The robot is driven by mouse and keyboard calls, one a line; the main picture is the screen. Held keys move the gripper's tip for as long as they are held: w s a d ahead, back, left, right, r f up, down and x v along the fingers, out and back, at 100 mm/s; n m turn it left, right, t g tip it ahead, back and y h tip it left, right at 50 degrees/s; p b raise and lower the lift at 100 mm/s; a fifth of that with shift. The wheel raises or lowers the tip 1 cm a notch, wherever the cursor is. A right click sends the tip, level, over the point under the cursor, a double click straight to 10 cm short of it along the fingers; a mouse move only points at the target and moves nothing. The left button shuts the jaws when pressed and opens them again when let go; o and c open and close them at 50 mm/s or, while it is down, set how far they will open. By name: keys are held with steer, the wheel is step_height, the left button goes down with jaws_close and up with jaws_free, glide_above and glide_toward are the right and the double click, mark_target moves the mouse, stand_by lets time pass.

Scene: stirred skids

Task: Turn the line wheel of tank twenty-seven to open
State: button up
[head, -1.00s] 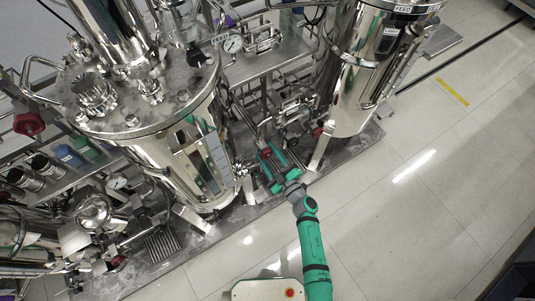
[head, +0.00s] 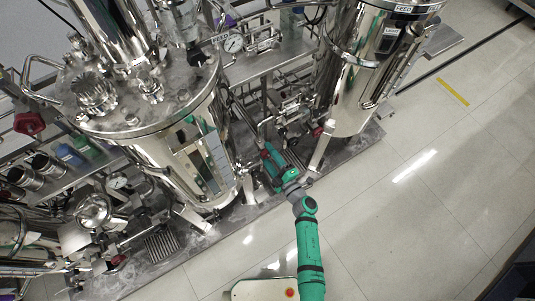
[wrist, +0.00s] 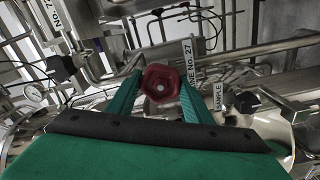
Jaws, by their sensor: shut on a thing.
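A red line wheel (wrist: 162,86) sits between the two green fingers of my gripper (head: 268,158) in the wrist view. The fingers press on its left and right sides, so the gripper is shut on the wheel. A white tag reading "No. 27" (wrist: 190,72) hangs just right of the wheel and is partly covered by the right finger. In the head view my gripper reaches low between the two steel tanks, and the wheel is mostly hidden by the fingers there. How far the wheel is turned cannot be told.
A large steel tank (head: 180,160) stands left of my gripper and another tank (head: 355,75) stands right. Pipes and small valves crowd the skid behind. A "SAMPLE" tag (wrist: 219,97) and a dark knob (wrist: 247,101) are close right of the fingers. The floor (head: 430,210) at right is clear.

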steer(key=shift+a, duration=0.2)
steer(key=o, duration=1)
steer(key=shift+v, duration=5.5)
